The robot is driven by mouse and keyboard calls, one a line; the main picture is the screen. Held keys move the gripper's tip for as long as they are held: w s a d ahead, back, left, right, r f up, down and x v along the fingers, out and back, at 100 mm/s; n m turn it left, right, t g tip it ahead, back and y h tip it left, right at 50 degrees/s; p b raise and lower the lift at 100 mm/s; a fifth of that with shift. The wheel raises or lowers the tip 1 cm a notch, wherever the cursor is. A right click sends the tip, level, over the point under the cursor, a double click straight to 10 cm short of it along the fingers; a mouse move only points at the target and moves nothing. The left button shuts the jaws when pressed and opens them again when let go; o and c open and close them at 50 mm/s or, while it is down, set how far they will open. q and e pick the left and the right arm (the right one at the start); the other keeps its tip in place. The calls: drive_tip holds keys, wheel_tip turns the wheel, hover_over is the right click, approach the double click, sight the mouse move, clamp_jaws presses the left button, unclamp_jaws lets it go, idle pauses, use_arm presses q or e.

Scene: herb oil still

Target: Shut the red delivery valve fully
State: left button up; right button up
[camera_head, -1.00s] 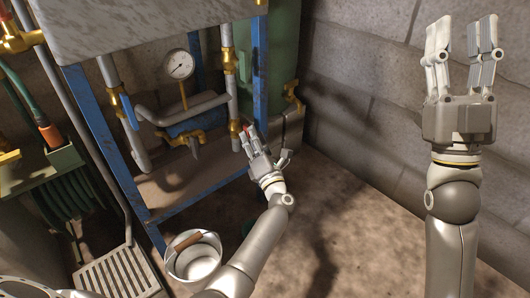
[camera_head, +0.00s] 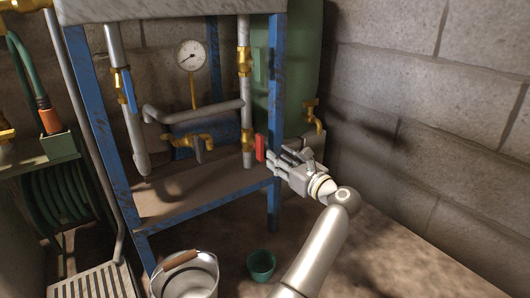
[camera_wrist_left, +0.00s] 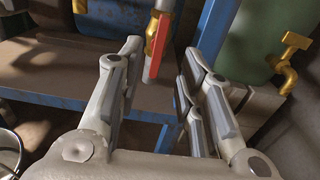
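The red delivery valve handle (camera_head: 260,147) points along the vertical pipe on the right side of the stand, at a brass valve body (camera_head: 247,139). In the left wrist view the red handle (camera_wrist_left: 157,48) hangs beyond and between my fingers, with space on both sides. My left gripper (camera_head: 279,161) is just right of the handle, by the blue front leg. In the left wrist view the gripper (camera_wrist_left: 162,62) is open and empty, its fingers apart. I cannot tell whether a fingertip touches the handle. My right gripper is out of view.
The blue frame leg (camera_head: 274,120) stands close to my left gripper. A brass tap (camera_head: 313,112) on the green tank is behind it. A pressure gauge (camera_head: 190,55) and blue lever (camera_head: 129,90) are further left. A bucket (camera_head: 188,275) and green cup (camera_head: 261,265) stand on the floor.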

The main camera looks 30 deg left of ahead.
sight(262, 146)
use_arm(q)
drive_tip(key=b+x, duration=0.4)
drive_tip(key=x, duration=0.4)
drive_tip(key=shift+a+f+b, duration=0.15)
drive_tip(key=shift+f+b, duration=0.05)
drive_tip(key=shift+b, duration=0.1)
drive_tip(key=shift+w+a+r, duration=0.15)
drive_tip(key=shift+w+a, duration=0.15)
drive_tip(key=shift+a, duration=0.2)
drive_tip(key=shift+c, duration=0.3)
clamp_jaws()
